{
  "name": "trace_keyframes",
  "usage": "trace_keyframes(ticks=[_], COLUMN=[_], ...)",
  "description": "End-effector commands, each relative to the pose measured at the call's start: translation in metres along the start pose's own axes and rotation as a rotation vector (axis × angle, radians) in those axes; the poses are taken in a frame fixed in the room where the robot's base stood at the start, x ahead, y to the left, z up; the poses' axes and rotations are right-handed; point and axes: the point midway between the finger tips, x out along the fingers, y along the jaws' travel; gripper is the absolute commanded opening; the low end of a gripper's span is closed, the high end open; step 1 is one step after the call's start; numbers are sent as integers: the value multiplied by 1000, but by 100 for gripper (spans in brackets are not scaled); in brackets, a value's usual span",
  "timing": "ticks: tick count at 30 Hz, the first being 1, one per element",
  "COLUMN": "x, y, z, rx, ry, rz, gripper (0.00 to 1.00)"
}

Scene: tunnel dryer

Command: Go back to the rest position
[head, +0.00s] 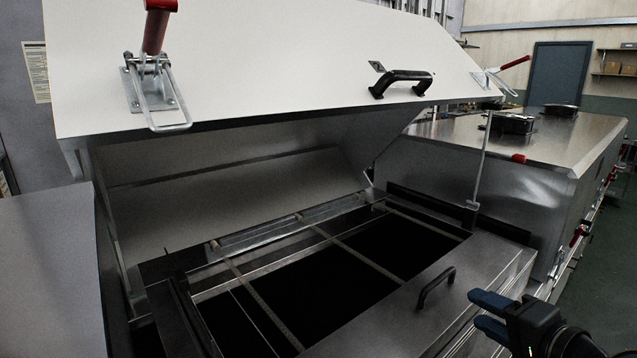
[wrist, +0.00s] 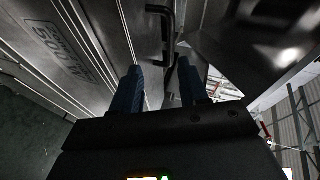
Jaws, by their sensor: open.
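My gripper (head: 482,314) is at the lower right of the head view, beside the front edge of the dryer. Its two blue fingers are apart with nothing between them. In the wrist view the gripper (wrist: 158,88) points toward a black handle (wrist: 165,30) on the metal dryer; the fingertips look apart from it. In the head view this black handle (head: 436,288) is on the front panel, to the left of the gripper. The dryer's large white lid (head: 270,60) stands raised over the open chamber.
Red-handled latches (head: 155,30) and a black handle (head: 401,82) are on the lid. Another closed metal section (head: 500,170) stands to the right. Green floor (head: 600,270) is clear at the far right.

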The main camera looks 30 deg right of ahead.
Motion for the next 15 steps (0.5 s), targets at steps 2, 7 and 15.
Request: trace_keyframes(ticks=[2,7,15], x=[-2,-21,-87], y=[16,46,79], z=[37,97,166], rx=[-54,-225,-600], ry=[-3,8,-15], rz=[24,67,84], gripper=[44,44,44])
